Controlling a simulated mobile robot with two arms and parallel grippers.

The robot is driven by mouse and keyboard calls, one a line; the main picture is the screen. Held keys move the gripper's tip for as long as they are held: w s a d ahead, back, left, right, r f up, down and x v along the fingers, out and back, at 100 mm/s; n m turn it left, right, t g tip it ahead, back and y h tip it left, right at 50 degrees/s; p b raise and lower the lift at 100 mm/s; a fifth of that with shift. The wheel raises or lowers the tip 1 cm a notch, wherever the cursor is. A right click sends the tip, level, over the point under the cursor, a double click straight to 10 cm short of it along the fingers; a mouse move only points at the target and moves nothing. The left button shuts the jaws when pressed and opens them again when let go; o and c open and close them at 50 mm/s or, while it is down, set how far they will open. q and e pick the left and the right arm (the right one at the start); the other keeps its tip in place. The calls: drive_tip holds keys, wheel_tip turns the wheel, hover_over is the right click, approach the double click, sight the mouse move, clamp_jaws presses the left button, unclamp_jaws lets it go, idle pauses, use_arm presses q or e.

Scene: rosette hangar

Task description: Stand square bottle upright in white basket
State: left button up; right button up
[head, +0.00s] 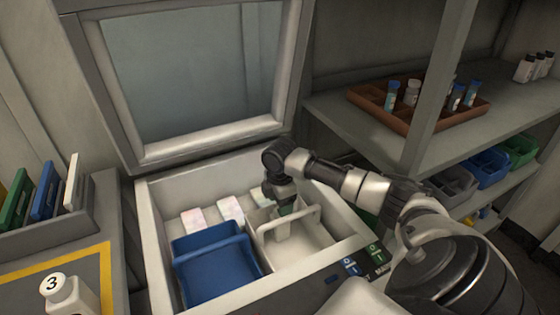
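The white basket (318,256) stands in the right part of the open chest, with its handle raised. A pale bottle with a greenish top (283,228), seemingly the square bottle, is inside the basket and looks upright. The handle and basket partly hide it, and I cannot see whether its base touches the basket floor. My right gripper (285,203) reaches down from above into the basket, right at the bottle's top. Its fingers are too small and dark to tell whether they are closed on it. My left gripper is out of view.
A blue basket (212,238) stands left of the white one, with pale packs (231,209) behind. The chest lid (195,70) is raised. A bottle marked 3 (70,298) stands on the left counter. A brown tray (425,118) with vials is on the right shelf.

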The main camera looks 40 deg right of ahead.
wheel_tip(320, 180, up, 6)
drive_tip(key=shift+f, duration=0.15)
idle(1.4)
